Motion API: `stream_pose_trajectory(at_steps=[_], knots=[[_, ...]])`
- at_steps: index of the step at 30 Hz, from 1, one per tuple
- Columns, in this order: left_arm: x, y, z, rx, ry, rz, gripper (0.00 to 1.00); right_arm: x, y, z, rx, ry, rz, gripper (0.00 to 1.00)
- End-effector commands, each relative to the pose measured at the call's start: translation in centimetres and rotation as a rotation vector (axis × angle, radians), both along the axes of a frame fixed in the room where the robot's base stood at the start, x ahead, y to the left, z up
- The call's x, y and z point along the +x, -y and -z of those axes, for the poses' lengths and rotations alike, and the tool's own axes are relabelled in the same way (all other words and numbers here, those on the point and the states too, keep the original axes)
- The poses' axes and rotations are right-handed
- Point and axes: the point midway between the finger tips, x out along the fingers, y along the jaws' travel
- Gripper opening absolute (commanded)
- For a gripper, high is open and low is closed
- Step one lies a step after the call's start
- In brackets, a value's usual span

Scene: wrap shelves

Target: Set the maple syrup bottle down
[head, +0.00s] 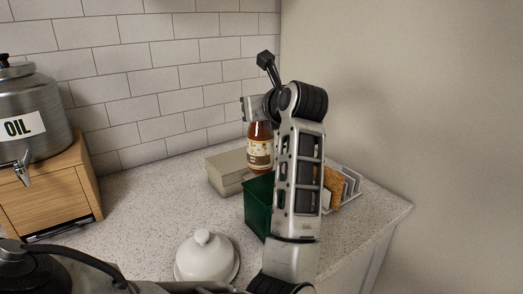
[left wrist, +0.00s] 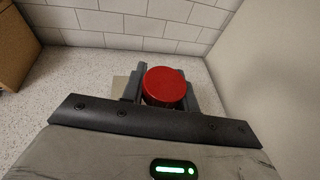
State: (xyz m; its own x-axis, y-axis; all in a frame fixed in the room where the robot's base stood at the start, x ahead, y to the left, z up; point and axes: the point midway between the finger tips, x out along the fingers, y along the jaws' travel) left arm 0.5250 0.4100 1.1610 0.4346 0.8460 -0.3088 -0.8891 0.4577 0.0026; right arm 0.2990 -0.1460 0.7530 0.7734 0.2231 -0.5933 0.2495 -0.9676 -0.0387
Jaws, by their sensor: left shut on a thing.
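The maple syrup bottle (head: 260,153) is amber-red with a pale label and stands upright near the back of the counter in the head view. My left gripper (head: 256,111) is shut around its upper part. In the left wrist view its red cap (left wrist: 165,86) sits between the two dark fingers. The bottle's lower end is just above or behind the green bin (head: 258,209), beside a beige box (head: 228,169). I cannot tell whether it touches either one or the counter. My arm hides part of the right side. My right gripper is not in view.
A wire rack (head: 352,187) with a brown slice (head: 333,190) stands right of my arm, near the counter's right edge. A white domed lid (head: 205,258) is in front. A steel oil dispenser (head: 42,105) stands on a wooden box (head: 53,190) at left. The counter (head: 145,215) between is clear.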

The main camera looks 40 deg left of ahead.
Motion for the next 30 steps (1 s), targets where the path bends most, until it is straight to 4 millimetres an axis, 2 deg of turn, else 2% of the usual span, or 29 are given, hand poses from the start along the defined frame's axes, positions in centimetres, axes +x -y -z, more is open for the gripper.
stream_pose_trajectory(at_steps=[3, 6, 13, 19, 30], knots=[[0.0, 0.1, 2.7, 0.005, -0.002, 0.003, 0.0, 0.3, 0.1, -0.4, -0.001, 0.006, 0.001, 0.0], [0.1, 0.1, 4.5, 0.005, 0.0, 0.003, 0.0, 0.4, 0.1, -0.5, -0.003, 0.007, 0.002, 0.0], [0.1, 0.1, 6.4, 0.003, 0.003, 0.004, 0.0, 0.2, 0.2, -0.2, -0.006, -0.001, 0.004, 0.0], [0.1, 0.1, 9.1, 0.004, 0.003, 0.004, 0.0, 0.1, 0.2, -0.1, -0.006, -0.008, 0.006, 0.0], [0.1, 0.2, 9.8, 0.002, 0.006, 0.004, 0.0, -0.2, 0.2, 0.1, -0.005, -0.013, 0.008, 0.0]])
